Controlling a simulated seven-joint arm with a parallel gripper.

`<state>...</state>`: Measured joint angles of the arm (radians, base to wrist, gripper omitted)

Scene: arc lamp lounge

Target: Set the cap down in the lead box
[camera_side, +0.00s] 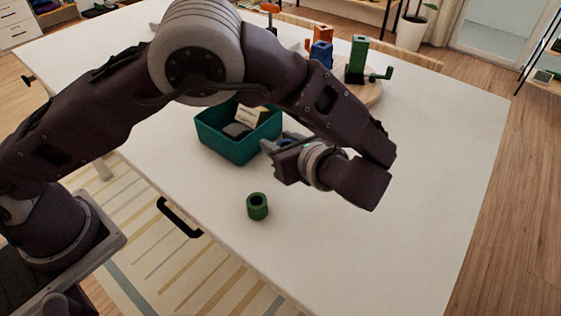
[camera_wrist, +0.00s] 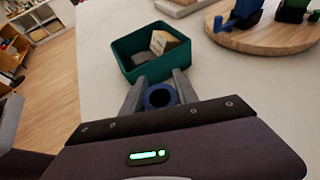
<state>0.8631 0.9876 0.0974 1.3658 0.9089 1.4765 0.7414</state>
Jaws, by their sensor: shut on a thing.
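My gripper (camera_side: 272,147) is shut on a blue ring-shaped cap (camera_side: 285,143), with its hole facing the wrist camera. In the wrist view the cap (camera_wrist: 160,87) sits between the two grey fingers (camera_wrist: 157,90). The teal open box (camera_side: 228,148) stands on the white table. In the side view my gripper is at the box's right side, and in the wrist view the box (camera_wrist: 163,69) lies just beyond the fingertips. The cap appears outside the box opening; its exact height is unclear. Inside the box are a cream block (camera_side: 252,117) and a dark grey piece (camera_side: 237,130).
A green ring-shaped piece (camera_side: 257,207) stands alone near the table's front edge. Behind the box, a round wooden board (camera_side: 372,97) carries orange (camera_side: 323,34), blue (camera_side: 321,54) and green (camera_side: 357,58) upright pieces. The table's right side is clear.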

